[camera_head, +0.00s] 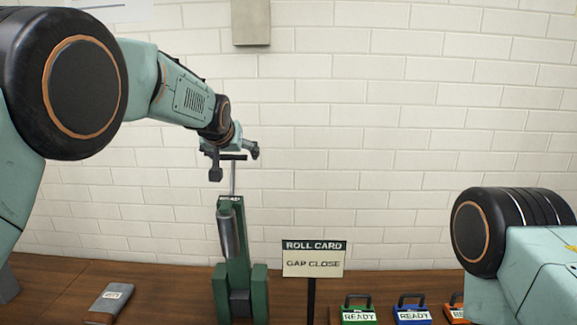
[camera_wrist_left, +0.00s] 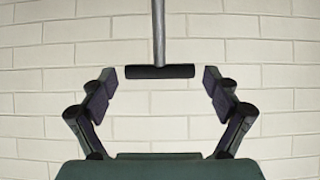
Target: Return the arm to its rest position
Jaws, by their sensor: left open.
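My left gripper (camera_head: 234,163) is open, high above the bench at the top of a green upright device (camera_head: 238,270). A thin metal rod (camera_head: 233,182) rises from that device to a dark crossbar at the gripper. In the left wrist view, the crossbar (camera_wrist_left: 160,71) lies between the spread fingers of my left gripper (camera_wrist_left: 158,80), with gaps on both sides. My left arm reaches in from the left, bent at the elbow. Part of my right arm shows at the lower right; its gripper is out of view.
A sign (camera_head: 313,259) reading "ROLL CARD" and "GAP CLOSE" stands right of the device. Green (camera_head: 358,312), blue (camera_head: 412,311) and orange (camera_head: 457,308) padlock-shaped blocks labelled "READY" sit farther right. A brick wall stands behind.

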